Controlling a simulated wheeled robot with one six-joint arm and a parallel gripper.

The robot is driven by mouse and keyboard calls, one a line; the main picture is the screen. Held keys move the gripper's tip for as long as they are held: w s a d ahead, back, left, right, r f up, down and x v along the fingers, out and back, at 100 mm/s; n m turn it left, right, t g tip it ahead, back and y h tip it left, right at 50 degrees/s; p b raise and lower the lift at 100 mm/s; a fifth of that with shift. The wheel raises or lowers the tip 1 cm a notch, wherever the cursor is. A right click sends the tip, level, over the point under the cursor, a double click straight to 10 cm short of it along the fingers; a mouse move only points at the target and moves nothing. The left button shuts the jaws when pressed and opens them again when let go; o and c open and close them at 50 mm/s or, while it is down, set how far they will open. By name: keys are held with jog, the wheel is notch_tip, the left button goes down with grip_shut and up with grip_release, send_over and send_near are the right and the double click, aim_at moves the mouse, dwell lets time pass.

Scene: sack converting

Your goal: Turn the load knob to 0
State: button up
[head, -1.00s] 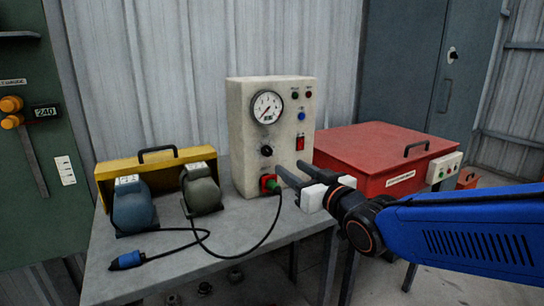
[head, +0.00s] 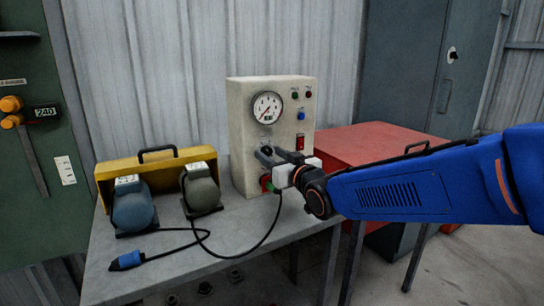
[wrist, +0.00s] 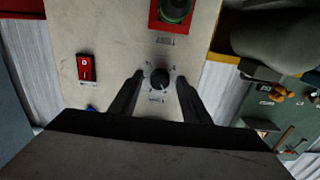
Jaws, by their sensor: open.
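The load knob (wrist: 160,79) is a small black round knob on the front of the cream control box (head: 240,130). In the wrist view it sits between the tips of my open gripper (wrist: 158,80), with a gap on both sides. In the head view my gripper (head: 267,155) reaches the box front from the right, and its fingers partly hide the knob (head: 266,149). Small marks ring the knob, too small to read. The dial gauge (head: 267,107) above it has a white face; its reading is unclear.
A red rocker switch (wrist: 87,68) and a red-framed green socket (wrist: 174,10) are near the knob. A black cable runs to the grey motor (head: 203,190). A blue motor (head: 133,208), yellow cover (head: 150,172) and red cabinet (head: 380,145) stand nearby.

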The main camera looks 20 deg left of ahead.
jog(key=c, duration=1)
jog(key=shift+c, duration=0.2)
jog(key=n, duration=1.5)
jog(key=shift+d+n, duration=0.1)
jog(key=shift+n, duration=2.6)
